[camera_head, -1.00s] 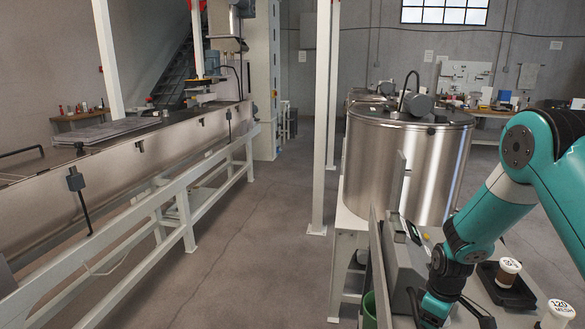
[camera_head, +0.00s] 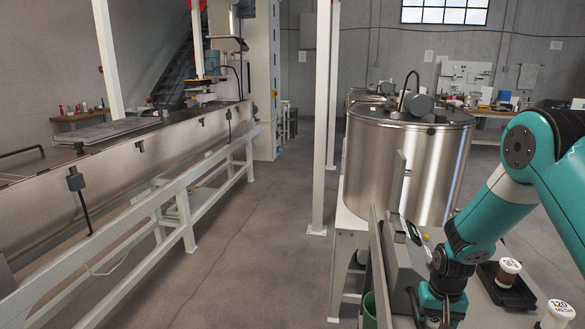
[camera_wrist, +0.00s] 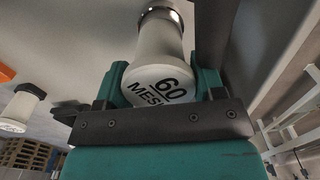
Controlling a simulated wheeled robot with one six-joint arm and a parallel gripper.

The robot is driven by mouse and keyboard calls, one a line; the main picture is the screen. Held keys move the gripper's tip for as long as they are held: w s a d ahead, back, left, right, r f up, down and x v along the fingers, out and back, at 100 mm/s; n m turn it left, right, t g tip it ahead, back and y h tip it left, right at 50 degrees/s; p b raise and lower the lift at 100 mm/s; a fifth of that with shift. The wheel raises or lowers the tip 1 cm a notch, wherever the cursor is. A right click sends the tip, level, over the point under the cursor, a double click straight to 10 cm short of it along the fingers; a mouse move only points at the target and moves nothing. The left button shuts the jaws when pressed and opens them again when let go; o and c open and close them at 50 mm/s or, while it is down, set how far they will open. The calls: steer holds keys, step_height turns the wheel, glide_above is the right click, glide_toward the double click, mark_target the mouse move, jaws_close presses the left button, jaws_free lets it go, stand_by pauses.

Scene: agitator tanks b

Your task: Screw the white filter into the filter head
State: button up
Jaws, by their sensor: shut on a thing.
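In the wrist view, a white filter (camera_wrist: 158,58) marked "60 MESH" is between the fingers of my gripper (camera_wrist: 163,84), which is shut on it. The marked end faces the camera. The filter's far end meets or nearly meets a shiny metal ring (camera_wrist: 160,13) at the top of the view; I cannot tell whether this ring is part of the filter or of the filter head, or whether any thread is engaged. In the head view, my gripper (camera_head: 441,317) is at the bottom edge, partly cut off, and the held filter cannot be made out.
A white-capped filter stands (camera_head: 509,266) in a black tray (camera_head: 515,293); another, marked "120 MESH" (camera_head: 560,310), is at the lower right. A second white piece (camera_wrist: 18,108) hangs left in the wrist view. A steel tank (camera_head: 405,165) stands behind a grey panel box (camera_head: 404,262).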

steer(key=shift+s+f, duration=0.1)
steer(key=shift+s, duration=0.05)
steer(key=m, duration=1.1)
steer(key=shift+s+m, duration=0.15)
steer(key=shift+m, duration=0.15)
steer(key=o, duration=1.3)
steer(key=shift+o, duration=0.2)
step_height(320, 180, up, 3)
steer(key=shift+f+p, duration=0.15)
steer(key=shift+p, duration=0.9)
steer(key=shift+f, duration=0.1)
